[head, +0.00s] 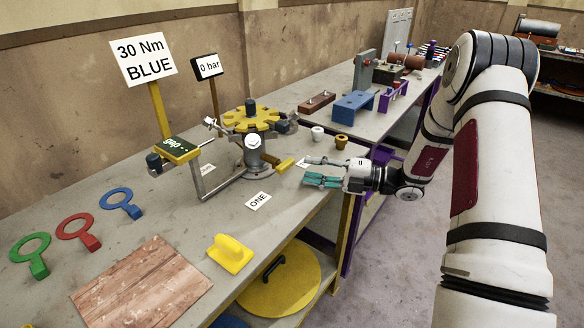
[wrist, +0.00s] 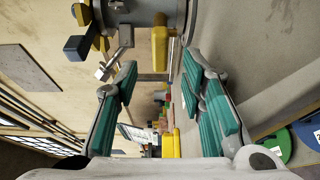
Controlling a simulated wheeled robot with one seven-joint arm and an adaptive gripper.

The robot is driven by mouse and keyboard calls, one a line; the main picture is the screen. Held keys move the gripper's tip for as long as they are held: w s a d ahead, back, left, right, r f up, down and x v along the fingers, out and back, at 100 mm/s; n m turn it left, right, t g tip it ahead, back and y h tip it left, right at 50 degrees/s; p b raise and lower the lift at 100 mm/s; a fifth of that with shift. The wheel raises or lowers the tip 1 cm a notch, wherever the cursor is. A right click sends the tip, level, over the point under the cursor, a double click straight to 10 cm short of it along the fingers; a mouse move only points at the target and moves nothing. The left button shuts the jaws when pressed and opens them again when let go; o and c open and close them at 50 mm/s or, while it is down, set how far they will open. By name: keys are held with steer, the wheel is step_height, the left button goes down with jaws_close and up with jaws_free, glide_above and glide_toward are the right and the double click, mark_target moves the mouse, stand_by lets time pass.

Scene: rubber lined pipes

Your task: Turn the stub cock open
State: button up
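A short yellow lever (head: 284,165), which looks like the stub cock's handle, sticks out low at the right side of the grey pipe body under a yellow toothed flange (head: 250,118). In the wrist view a yellow lever (wrist: 160,47) stands against the grey pipe body (wrist: 160,10), beyond the fingertips. My gripper (head: 313,170) is to the right of the lever, apart from it, above the bench edge. Its teal-padded fingers are spread wide with nothing between them; they also show in the wrist view (wrist: 165,90). Whether the cock is open or closed cannot be told.
A "0 bar" sign (head: 207,66) and a "30 Nm BLUE" sign (head: 145,58) stand behind. Green (head: 31,252), red (head: 78,231) and blue (head: 121,202) ring tools lie left. A yellow handled block (head: 230,253) sits in front.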

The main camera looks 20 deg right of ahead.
mark_target(289, 167)
steer(key=shift+x, duration=3.1)
steer(key=shift+s, duration=0.1)
jaws_close()
